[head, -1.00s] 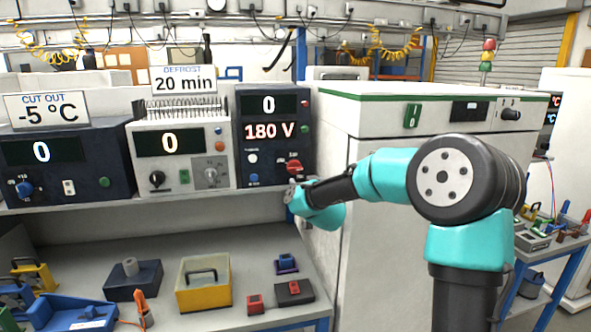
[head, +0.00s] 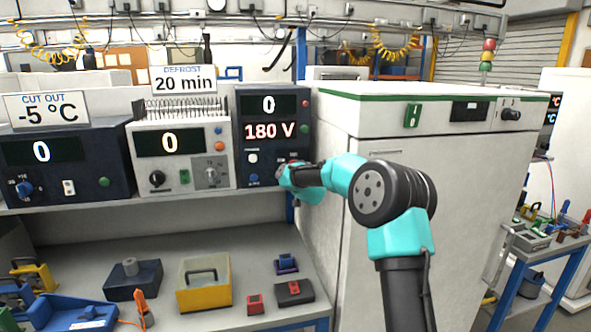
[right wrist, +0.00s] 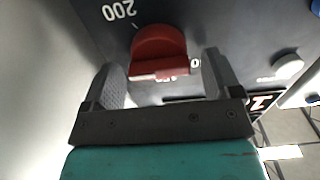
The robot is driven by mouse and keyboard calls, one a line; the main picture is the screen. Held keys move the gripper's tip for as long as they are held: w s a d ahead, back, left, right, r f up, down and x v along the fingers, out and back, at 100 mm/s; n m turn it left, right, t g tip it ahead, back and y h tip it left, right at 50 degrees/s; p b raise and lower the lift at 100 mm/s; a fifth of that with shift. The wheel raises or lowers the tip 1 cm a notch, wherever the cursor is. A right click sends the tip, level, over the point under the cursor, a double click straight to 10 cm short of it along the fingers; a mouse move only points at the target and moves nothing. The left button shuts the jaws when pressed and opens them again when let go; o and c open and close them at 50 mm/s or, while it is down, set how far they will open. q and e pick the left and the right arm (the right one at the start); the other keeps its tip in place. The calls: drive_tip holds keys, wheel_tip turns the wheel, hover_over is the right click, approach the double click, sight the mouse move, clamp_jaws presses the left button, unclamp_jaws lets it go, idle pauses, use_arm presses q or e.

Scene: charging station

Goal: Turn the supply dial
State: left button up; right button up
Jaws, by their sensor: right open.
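The supply unit (head: 271,127) is a dark upright box on the shelf with a "0" readout above "180 V". Its red dial (right wrist: 158,52) fills the middle of the right wrist view, with a "200" mark beside it. My right gripper (right wrist: 165,75) is open, with one finger on each side of the dial. I cannot tell whether the fingers touch it. In the head view my right gripper (head: 289,173) is at the lower right of the supply unit and hides most of the dial. My left gripper is not in view.
A grey unit (head: 182,145) marked "20 min" and a dark unit (head: 75,190) marked "-5 °C" stand to the left. A white cabinet (head: 345,210) stands close on the right. Boxes, including a yellow one (head: 204,297), lie on the lower bench.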

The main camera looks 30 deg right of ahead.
drive_tip(key=shift+w+d, duration=0.1)
drive_tip(key=shift+w, duration=0.3)
drive_tip(key=c, duration=0.9)
drive_tip(key=shift+m, duration=0.4)
drive_tip(key=shift+s+d+m, duration=0.1)
drive_tip(key=shift+d+m, duration=0.05)
drive_tip(key=shift+m, duration=2.45)
drive_tip(key=o, duration=0.9)
